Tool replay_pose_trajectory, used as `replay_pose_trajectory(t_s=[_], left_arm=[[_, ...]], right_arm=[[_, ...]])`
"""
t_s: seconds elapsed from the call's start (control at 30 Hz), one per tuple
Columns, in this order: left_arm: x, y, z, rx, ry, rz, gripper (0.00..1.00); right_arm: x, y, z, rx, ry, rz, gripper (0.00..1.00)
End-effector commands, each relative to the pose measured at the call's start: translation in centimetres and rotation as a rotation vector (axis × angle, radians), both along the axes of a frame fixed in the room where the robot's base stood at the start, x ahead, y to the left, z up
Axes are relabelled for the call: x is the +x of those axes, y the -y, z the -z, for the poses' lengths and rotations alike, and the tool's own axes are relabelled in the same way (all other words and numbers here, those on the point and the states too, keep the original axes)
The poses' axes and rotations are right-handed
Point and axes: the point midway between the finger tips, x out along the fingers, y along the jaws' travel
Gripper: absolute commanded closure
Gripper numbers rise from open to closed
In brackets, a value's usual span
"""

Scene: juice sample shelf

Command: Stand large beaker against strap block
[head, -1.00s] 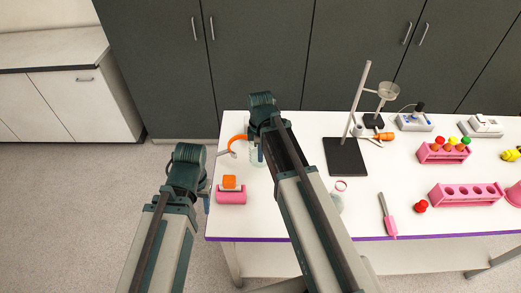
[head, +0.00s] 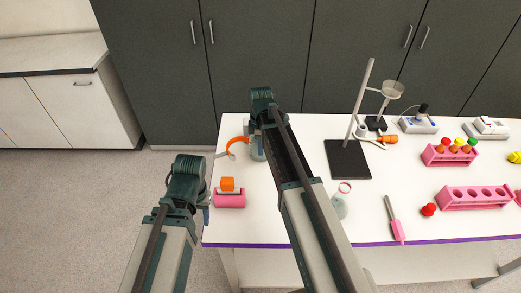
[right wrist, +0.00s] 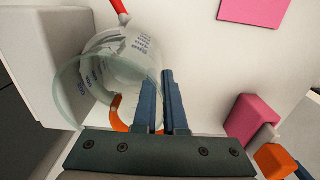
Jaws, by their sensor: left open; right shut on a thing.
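The large clear beaker (right wrist: 75,100), with printed markings, shows in the right wrist view. My right gripper (right wrist: 160,85) is shut on its wall. In the head view my right gripper (head: 257,145) is over the left part of the table, and its arm covers much of the beaker. An orange curved strap (head: 236,142) lies just left of it. In the wrist view a pale block (right wrist: 42,60) is close beside the beaker; whether they touch I cannot tell. My left gripper (head: 204,195) is open and empty by the table's left edge.
A pink holder (head: 229,201) with an orange block (head: 228,184) stands near the left gripper. A flask (head: 340,203) is right of my right arm. A stand (head: 348,160), pink racks (head: 470,198) and a pink-handled tool (head: 396,228) occupy the right side.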

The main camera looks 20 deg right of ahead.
Motion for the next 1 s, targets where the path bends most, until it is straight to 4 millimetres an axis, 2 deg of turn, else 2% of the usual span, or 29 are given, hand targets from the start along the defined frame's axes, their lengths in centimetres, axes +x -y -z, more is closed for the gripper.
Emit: replay_pose_trajectory(t_s=[0.2, 0.23, 0.37, 0.4, 0.77, 1.0], left_arm=[[0.0, 0.0, 0.4, 0.0, 0.0, 0.0, 0.5], [0.0, 0.0, 0.3, 0.0, 0.0, 0.0, 0.5], [0.0, 0.0, 0.2, 0.0, 0.0, 0.0, 0.5], [0.0, 0.0, 0.2, 0.0, 0.0, 0.0, 0.5], [0.0, 0.0, 0.0, 0.0, 0.0, 0.0, 0.5], [0.0, 0.0, -1.7, 0.0, 0.0, 0.001, 0.5]], right_arm=[[0.0, 0.0, 0.4, 0.0, 0.0, 0.0, 1.0], [0.0, 0.0, 0.3, 0.0, 0.0, 0.0, 0.88], [0.0, 0.0, 0.2, 0.0, 0.0, 0.0, 0.64], [0.0, 0.0, 0.2, 0.0, 0.0, 0.0, 0.61], [0.0, 0.0, 0.0, 0.0, 0.0, 0.0, 0.61], [0.0, 0.0, -1.7, 0.0, 0.0, 0.0, 0.61]])
